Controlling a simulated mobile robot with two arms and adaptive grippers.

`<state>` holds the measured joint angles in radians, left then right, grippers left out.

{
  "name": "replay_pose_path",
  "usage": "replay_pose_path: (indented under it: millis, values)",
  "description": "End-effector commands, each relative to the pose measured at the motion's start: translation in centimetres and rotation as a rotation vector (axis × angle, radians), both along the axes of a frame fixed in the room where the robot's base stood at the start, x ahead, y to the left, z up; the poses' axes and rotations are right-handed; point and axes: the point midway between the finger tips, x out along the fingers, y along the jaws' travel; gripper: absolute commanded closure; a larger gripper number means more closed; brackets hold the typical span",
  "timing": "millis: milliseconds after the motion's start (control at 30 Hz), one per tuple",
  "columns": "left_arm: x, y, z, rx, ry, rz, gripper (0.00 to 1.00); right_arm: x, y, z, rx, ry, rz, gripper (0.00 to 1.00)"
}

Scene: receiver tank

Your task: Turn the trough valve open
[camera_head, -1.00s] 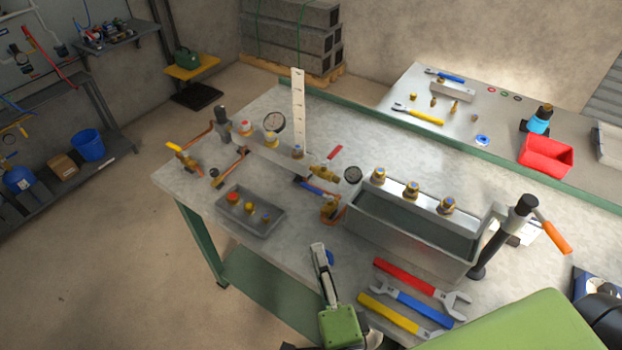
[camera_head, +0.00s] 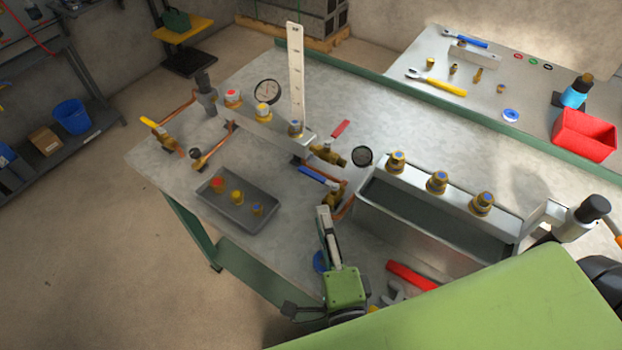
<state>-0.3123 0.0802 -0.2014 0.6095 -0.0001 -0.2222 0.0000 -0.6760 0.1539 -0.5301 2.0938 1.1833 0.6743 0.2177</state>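A grey metal trough (camera_head: 418,236) stands on the bench, with several brass fittings along its back edge. At its left end are brass valves. One has a red lever (camera_head: 341,128), and a lower one (camera_head: 334,194) has a blue lever (camera_head: 316,175). The frames do not label which one is the trough valve. My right gripper (camera_head: 324,212), with a green body and pale fingers, points up the picture just below the blue-lever valve. Its fingertips look very near it; contact is unclear. The fingers overlap, so their opening is hidden. My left gripper is not in view.
A grey tray (camera_head: 207,199) with small fittings lies left of my gripper. A manifold with a gauge (camera_head: 267,91) and white scale (camera_head: 296,70) stands behind. A red wrench (camera_head: 411,275) lies in front of the trough. My green arm link covers the lower right.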

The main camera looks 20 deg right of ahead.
Motion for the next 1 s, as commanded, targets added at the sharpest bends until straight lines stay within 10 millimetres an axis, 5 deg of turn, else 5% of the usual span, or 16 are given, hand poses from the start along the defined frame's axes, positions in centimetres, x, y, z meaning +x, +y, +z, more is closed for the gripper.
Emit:
replay_pose_path:
  millis: [67, 267, 800, 1000]
  values:
    - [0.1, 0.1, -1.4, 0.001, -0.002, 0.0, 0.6, 0.0, 0.0, -1.4, 0.0, 0.0, 0.0, 0.78]
    - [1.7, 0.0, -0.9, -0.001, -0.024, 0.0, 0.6, 0.9, -0.1, -1.2, -0.001, -0.003, -0.001, 0.78]
    - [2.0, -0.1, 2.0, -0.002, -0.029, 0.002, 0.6, 11.2, -1.4, -1.0, -0.001, -0.003, 0.0, 0.78]
    - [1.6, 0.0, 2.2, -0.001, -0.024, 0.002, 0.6, 13.3, -1.6, -1.2, -0.001, -0.002, 0.0, 0.78]
